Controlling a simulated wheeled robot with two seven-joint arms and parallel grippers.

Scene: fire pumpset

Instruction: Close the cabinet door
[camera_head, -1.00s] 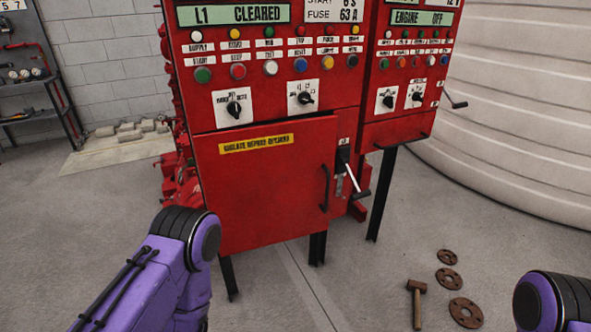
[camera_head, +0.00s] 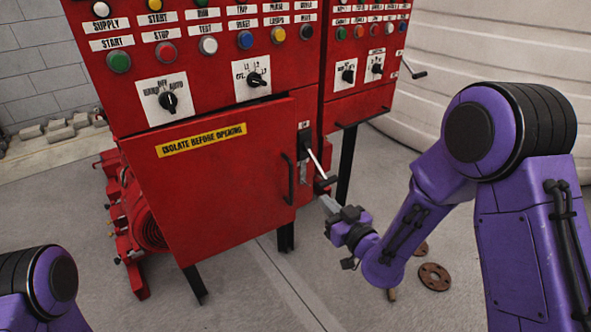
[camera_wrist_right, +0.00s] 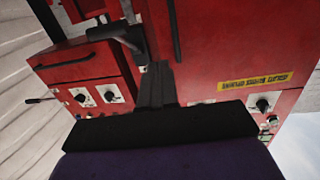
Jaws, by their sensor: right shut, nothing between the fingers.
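The red cabinet door (camera_head: 215,185) has a yellow "isolate before opening" label and a black bar handle (camera_head: 288,178) near its right edge. It looks slightly ajar, with a dark gap along its top. My right gripper (camera_head: 329,203) is shut and empty, low and right of the door handle, close to the black grip of the switch lever (camera_head: 318,168); contact cannot be told. In the right wrist view, which is turned over, the closed fingers (camera_wrist_right: 157,85) point toward the red cabinet, with the door (camera_wrist_right: 225,55) beside them. My left gripper is out of view.
The lever's switch sits on the frame right of the door. A panel of buttons and knobs (camera_head: 168,100) is above. A second red cabinet (camera_head: 360,70) stands right, with a crank. A rusty disc (camera_head: 434,277) lies on the floor. Floor in front is mostly clear.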

